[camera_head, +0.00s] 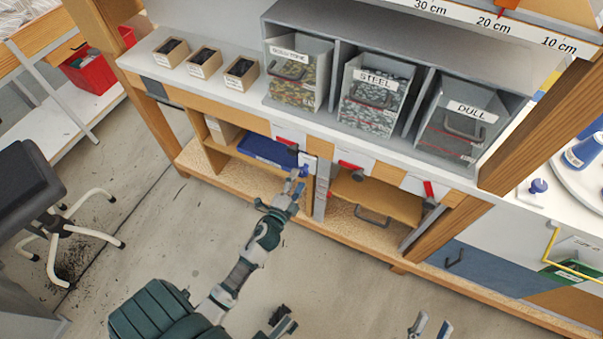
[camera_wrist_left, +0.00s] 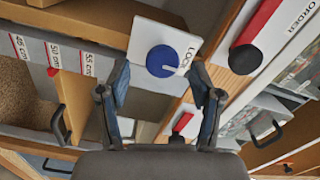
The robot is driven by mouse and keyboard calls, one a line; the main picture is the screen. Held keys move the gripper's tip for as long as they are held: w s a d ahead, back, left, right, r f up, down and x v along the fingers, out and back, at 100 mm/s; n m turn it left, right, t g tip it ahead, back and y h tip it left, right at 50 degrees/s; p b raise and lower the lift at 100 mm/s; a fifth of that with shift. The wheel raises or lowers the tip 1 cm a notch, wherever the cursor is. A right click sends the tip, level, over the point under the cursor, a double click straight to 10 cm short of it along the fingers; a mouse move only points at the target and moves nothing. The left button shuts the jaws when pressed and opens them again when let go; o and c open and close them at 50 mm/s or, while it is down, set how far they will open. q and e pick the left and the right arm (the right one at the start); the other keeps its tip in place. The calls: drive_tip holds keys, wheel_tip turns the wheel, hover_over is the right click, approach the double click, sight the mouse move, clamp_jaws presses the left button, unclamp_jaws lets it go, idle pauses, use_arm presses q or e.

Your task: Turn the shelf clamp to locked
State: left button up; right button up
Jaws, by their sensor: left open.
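A round blue knob (camera_wrist_left: 162,61) with a pale line across it sits on a white plate (camera_wrist_left: 183,29) lettered "LOCK", partly cut off; I take it as the shelf clamp. In the head view this plate (camera_head: 308,159) is on the front of the bench's lower shelf, right of the blue bin. My left gripper (camera_head: 296,178) is just in front of it. In the left wrist view my left gripper (camera_wrist_left: 161,88) is open, its fingers apart with the knob beyond and between their tips; contact is not clear. My right gripper (camera_head: 430,327) shows at the bottom edge, its two fingertips apart.
Red handles sit on white plates near the clamp, one with a black hub (camera_wrist_left: 245,59). A blue bin (camera_head: 265,150) is on the shelf to the left. Labelled bins, one reading STEEL (camera_head: 372,100), stand above. A stool (camera_head: 40,190) stands left; the floor between is mostly clear.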

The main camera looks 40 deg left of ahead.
use_arm(q)
drive_tip(key=v, duration=0.8)
drive_tip(key=shift+a+f, duration=0.1)
drive_tip(key=shift+a, duration=0.05)
